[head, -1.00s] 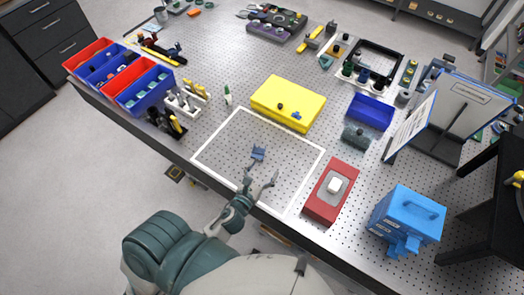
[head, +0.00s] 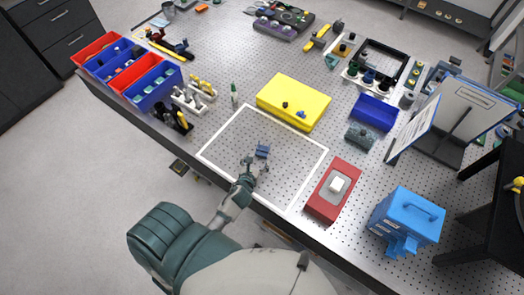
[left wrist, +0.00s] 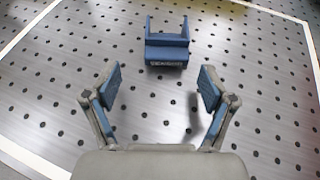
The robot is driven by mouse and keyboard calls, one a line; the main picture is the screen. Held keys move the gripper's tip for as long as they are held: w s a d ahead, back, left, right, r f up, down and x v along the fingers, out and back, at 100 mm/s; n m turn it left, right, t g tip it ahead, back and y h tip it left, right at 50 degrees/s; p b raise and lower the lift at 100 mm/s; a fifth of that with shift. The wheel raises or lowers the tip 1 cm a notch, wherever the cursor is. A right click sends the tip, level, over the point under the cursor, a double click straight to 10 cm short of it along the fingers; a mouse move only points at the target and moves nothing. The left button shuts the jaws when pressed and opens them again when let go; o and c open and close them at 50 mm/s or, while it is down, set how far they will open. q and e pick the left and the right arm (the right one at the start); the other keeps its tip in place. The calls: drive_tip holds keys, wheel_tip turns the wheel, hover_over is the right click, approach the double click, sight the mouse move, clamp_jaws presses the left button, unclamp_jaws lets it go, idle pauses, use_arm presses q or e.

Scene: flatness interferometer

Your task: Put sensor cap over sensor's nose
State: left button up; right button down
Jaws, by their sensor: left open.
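A small blue U-shaped piece (head: 263,151) with a printed label lies on the perforated table inside the white outline. It also shows in the left wrist view (left wrist: 167,45), its two arms pointing away from me. I cannot tell for sure whether it is the sensor cap. My left gripper (head: 254,166) is open and empty just short of this piece. In the left wrist view its fingers (left wrist: 160,88) are spread, with the piece beyond them, apart from both. A blue box (head: 408,215) with a handle and a protruding front part stands at the right; I cannot tell whether it is the sensor. My right gripper is not in view.
A yellow block (head: 293,100) with small knobs lies behind the white outline (head: 230,181). A red block (head: 329,203) with a white top piece stands to its right. Red and blue bins (head: 151,86) stand at the left. The outlined area is otherwise clear.

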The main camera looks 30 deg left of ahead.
sight(261, 155)
use_arm(q)
drive_tip(key=x, duration=0.4)
drive_tip(key=shift+w+d+r, duration=0.15)
drive_tip(key=shift+d+r, duration=0.05)
drive_tip(key=shift+r, duration=0.1)
drive_tip(key=shift+w+f+p, duration=0.15)
drive_tip(key=shift+w+p, duration=0.15)
drive_tip(key=shift+w+d, duration=0.1)
drive_tip(key=shift+d, duration=0.1)
drive_tip(key=shift+c, duration=0.2)
drive_tip(key=c, duration=0.8)
drive_tip(key=shift+c, duration=1.3)
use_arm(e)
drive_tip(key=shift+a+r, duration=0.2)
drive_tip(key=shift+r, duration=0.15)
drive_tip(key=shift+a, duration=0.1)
